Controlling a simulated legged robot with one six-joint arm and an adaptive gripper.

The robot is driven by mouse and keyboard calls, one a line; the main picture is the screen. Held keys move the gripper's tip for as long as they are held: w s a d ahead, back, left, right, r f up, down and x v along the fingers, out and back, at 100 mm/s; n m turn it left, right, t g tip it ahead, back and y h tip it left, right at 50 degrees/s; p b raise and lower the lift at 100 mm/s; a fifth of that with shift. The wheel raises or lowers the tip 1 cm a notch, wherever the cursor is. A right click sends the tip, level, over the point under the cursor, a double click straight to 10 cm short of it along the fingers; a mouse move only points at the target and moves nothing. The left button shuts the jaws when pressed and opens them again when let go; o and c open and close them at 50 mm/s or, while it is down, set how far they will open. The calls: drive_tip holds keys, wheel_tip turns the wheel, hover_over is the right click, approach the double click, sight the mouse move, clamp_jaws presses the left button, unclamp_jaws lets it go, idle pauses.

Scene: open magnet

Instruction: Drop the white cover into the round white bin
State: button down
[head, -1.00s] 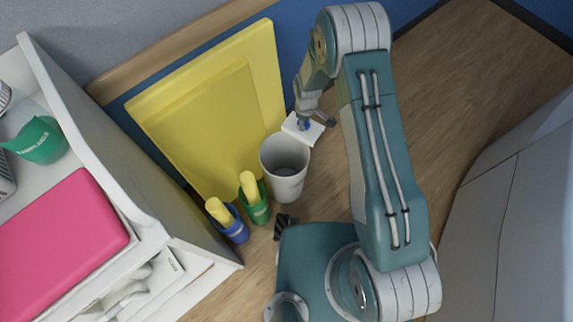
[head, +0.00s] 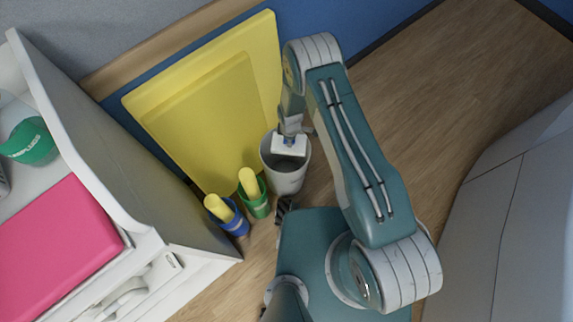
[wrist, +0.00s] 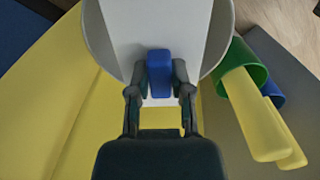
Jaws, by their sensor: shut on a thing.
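The white cover (head: 289,147) is a flat white plate with a blue handle (wrist: 159,73). My gripper (wrist: 159,80) is shut on the blue handle. In the head view my gripper (head: 290,138) holds the cover over the mouth of the round white bin (head: 288,182). In the wrist view the cover (wrist: 160,28) lies in front of the bin's opening, and the bin's rim (wrist: 222,30) shows on both sides of it. I cannot tell how far the cover is above or below the rim. The cover hides much of the bin's inside.
Yellow boards (head: 205,110) lean on the wall behind the bin. A green cup (head: 256,205) and a blue cup (head: 234,222) with yellow items stand left of the bin. A white shelf unit (head: 110,150) with a pink box (head: 58,235) is at left. Wooden floor (head: 450,100) is clear at right.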

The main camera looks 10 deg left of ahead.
drive_tip(key=shift+f, duration=0.7)
drive_tip(key=shift+c, duration=2.3)
unclamp_jaws()
wheel_tip(320, 180, up, 12)
drive_tip(key=shift+f, duration=0.1)
